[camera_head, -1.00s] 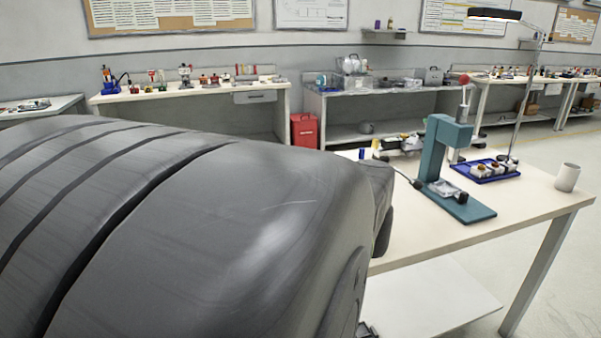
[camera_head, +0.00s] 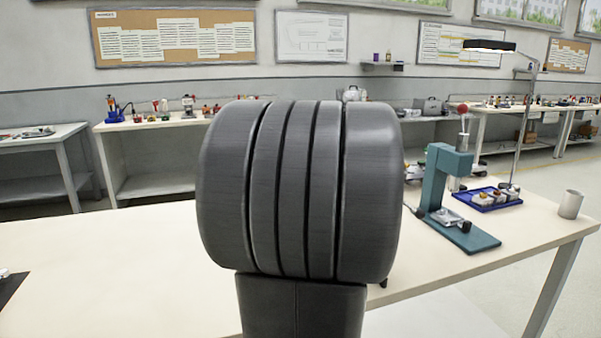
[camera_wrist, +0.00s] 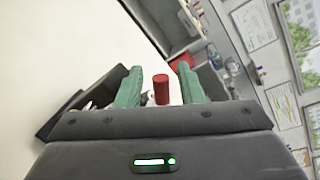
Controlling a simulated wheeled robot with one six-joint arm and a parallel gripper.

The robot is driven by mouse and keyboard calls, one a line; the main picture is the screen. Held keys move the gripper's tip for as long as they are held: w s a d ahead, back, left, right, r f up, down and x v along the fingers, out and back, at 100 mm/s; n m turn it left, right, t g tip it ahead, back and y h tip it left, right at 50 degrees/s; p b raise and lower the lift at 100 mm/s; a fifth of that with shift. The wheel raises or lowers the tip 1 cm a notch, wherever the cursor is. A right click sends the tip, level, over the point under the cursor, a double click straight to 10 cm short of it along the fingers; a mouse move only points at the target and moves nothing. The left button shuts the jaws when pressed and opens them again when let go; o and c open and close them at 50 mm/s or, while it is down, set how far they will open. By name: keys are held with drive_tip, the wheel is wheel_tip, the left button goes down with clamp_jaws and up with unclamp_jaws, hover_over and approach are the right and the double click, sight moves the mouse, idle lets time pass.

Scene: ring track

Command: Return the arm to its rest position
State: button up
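In the wrist view my gripper (camera_wrist: 160,88) shows two green fingers standing apart. A red cylinder (camera_wrist: 161,89) appears between them, with a gap on each side. The fingers do not touch it, and I cannot tell how far beyond them it is. In the head view my own dark, ribbed arm link stands upright in the middle foreground. It hides part of the table and the back benches. My gripper is not visible in the head view.
A pale worktable (camera_head: 110,265) spans the front, its left part mostly clear. A teal press (camera_head: 445,190), a blue tray (camera_head: 488,199) with small parts, a lamp (camera_head: 527,110) and a grey cup (camera_head: 570,204) stand at right. A dark mat (camera_head: 10,285) lies at the left edge.

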drive_tip(key=shift+w+a, duration=0.1)
drive_tip(key=shift+w, duration=0.15)
drive_tip(key=p+v, duration=0.1)
drive_tip(key=v, duration=1.3)
drive_tip(key=b+x, duration=0.1)
drive_tip(key=x, duration=1.3)
drive_tip(key=shift+w+a+f, duration=0.1)
drive_tip(key=shift+w+f, duration=0.05)
drive_tip(key=shift+d+r+m+p, duration=0.2)
drive_tip(key=shift+r+m+p, duration=0.15)
drive_tip(key=shift+p, duration=0.4)
drive_tip(key=shift+d+r+m+p, duration=0.15)
drive_tip(key=shift+r+m+p, duration=0.15)
drive_tip(key=shift+p, duration=0.3)
drive_tip(key=shift+m+y, duration=0.25)
drive_tip(key=shift+y, duration=0.05)
